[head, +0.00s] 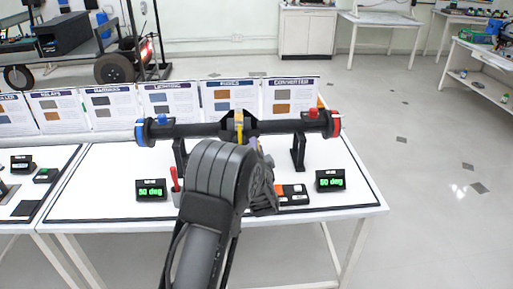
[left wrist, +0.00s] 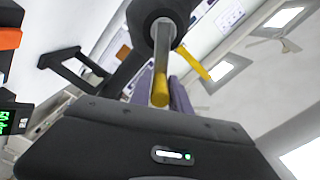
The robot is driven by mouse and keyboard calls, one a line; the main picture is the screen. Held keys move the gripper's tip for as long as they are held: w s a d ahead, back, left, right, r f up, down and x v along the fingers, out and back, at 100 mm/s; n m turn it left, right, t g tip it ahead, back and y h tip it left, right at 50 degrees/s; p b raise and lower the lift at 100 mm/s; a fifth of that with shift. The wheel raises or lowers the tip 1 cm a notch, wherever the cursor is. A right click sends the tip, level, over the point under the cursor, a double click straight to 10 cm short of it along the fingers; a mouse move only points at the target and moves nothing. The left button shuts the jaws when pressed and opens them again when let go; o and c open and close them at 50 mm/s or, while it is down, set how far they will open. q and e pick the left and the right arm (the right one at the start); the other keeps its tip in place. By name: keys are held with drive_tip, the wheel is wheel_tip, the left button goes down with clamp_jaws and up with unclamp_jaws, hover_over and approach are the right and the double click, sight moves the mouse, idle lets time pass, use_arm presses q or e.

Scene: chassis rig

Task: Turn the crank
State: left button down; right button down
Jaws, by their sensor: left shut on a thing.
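The axle rig (head: 205,129) is a black horizontal bar on stands on the white table, with a blue left end (head: 141,132) and a red right end (head: 336,123). The crank's yellow grip (left wrist: 160,90) sits on a grey rod from a round black hub (left wrist: 163,28) in the left wrist view. My left gripper (left wrist: 162,92) has purple fingers on both sides of this grip and is shut on it. In the head view my left gripper (head: 258,147) is mostly hidden behind my dark arm at the bar's middle. My right gripper is not in view.
Two displays, left (head: 151,190) and right (head: 330,181), show green digits that seem to read 50 deg. A red-handled tool (head: 175,181) stands beside my arm. Information panels (head: 232,100) line the table's back edge. Open floor (head: 440,190) lies to the right.

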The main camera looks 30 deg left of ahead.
use_arm(q)
drive_tip(key=c, duration=1.3)
unclamp_jaws()
drive_tip(key=shift+s+a+r, duration=0.15)
drive_tip(key=shift+s+a, duration=0.05)
drive_tip(key=shift+a, duration=0.15)
drive_tip(key=shift+d, duration=0.1)
drive_tip(key=shift+d, duration=0.15)
drive_tip(key=shift+s+d, duration=0.2)
drive_tip(key=b+v, duration=0.1)
drive_tip(key=v, duration=0.6)
